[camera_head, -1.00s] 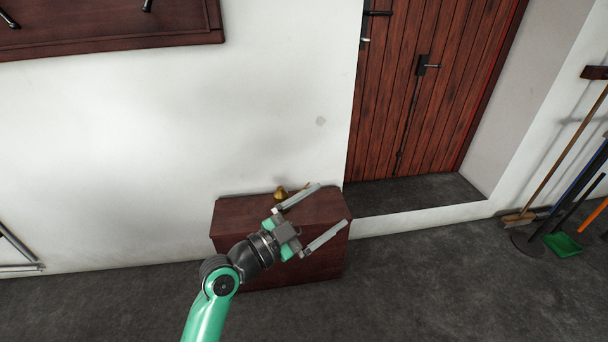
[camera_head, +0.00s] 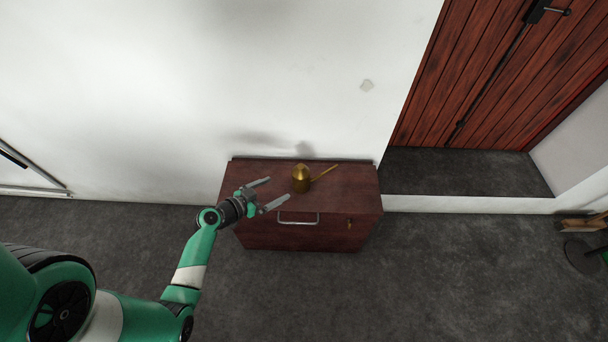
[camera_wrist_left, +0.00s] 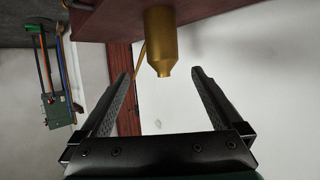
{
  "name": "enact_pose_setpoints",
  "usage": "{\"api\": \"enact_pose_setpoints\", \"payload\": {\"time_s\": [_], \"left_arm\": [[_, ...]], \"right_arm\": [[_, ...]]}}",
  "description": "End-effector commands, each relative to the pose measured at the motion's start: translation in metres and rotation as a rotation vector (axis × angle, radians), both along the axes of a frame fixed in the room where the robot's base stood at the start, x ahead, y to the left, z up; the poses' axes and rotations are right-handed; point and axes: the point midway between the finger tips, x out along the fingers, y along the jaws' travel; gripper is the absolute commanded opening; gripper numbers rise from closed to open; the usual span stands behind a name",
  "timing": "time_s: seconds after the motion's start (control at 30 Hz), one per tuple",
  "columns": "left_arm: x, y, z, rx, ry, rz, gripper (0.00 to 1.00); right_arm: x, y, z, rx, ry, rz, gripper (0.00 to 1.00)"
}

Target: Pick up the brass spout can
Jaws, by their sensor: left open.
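The brass spout can (camera_head: 301,179) stands upright on top of the dark red wooden chest (camera_head: 348,184), its thin spout pointing right and up. My left gripper (camera_head: 265,193) is open and empty, just left of the can, its fingers pointing toward it. In the left wrist view, the brass can (camera_wrist_left: 161,42) shows ahead, beyond and between the spread fingers of my left gripper (camera_wrist_left: 162,84). There the chest (camera_wrist_left: 105,18) runs along the top of the picture. My right gripper is not in view.
A white wall (camera_head: 200,90) stands close behind the chest. A wooden door (camera_head: 480,75) with a dark step (camera_head: 460,172) is to the right. Dark floor (camera_head: 430,270) lies free in front of the chest. Tools (camera_wrist_left: 52,70) lean far off in the wrist view.

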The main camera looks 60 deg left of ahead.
Motion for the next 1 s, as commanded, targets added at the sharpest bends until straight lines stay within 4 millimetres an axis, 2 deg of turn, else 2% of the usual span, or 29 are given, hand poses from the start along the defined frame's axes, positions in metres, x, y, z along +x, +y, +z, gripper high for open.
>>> {"api": "enact_pose_setpoints", "payload": {"time_s": [0.17,0.4,0.5,0.73,0.9,1.0], "left_arm": [[0.004,0.006,-0.002,0.005,-0.004,0.006,1.00],[0.044,0.017,-0.021,0.006,-0.003,0.003,1.00],[0.054,0.021,-0.023,0.006,-0.003,0.005,1.00],[0.063,0.023,-0.027,0.005,-0.002,0.005,1.00],[0.091,0.028,-0.039,0.006,-0.004,0.003,1.00],[0.101,0.032,-0.042,0.006,-0.003,0.004,1.00]], "right_arm": [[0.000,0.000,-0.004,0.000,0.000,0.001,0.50],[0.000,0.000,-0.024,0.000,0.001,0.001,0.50],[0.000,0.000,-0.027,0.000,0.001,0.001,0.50],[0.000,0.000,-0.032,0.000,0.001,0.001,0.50],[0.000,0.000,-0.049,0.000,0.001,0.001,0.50],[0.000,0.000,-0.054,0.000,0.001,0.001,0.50]]}}
